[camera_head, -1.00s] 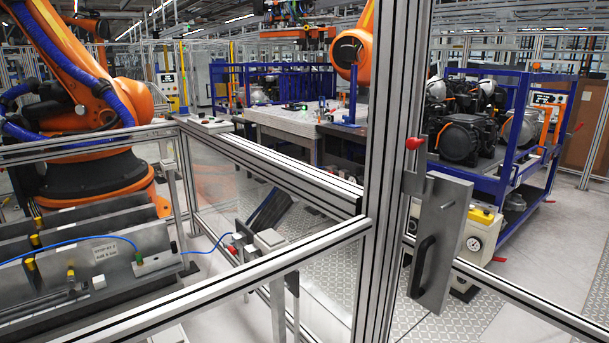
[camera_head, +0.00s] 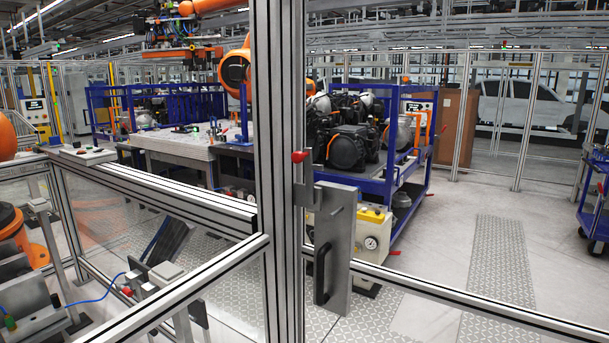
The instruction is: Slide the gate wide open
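The gate's aluminium post (camera_head: 282,170) stands upright near the middle of the head view. A grey metal plate (camera_head: 338,235) with a black handle (camera_head: 322,273) is mounted just right of the post. A red knob (camera_head: 299,157) sits on the latch above the plate. A horizontal rail (camera_head: 470,298) runs right from the plate, and another rail (camera_head: 180,302) runs to the lower left. From this view I cannot tell whether the gate is latched. Neither of my grippers shows.
A blue rack (camera_head: 405,145) with black engine parts stands behind the post. A light worktable (camera_head: 180,145) is behind to the left. A orange robot (camera_head: 12,225) is at the left edge. Bare floor (camera_head: 440,215) lies beyond the rail at right, with a blue cart (camera_head: 592,220) at the right edge.

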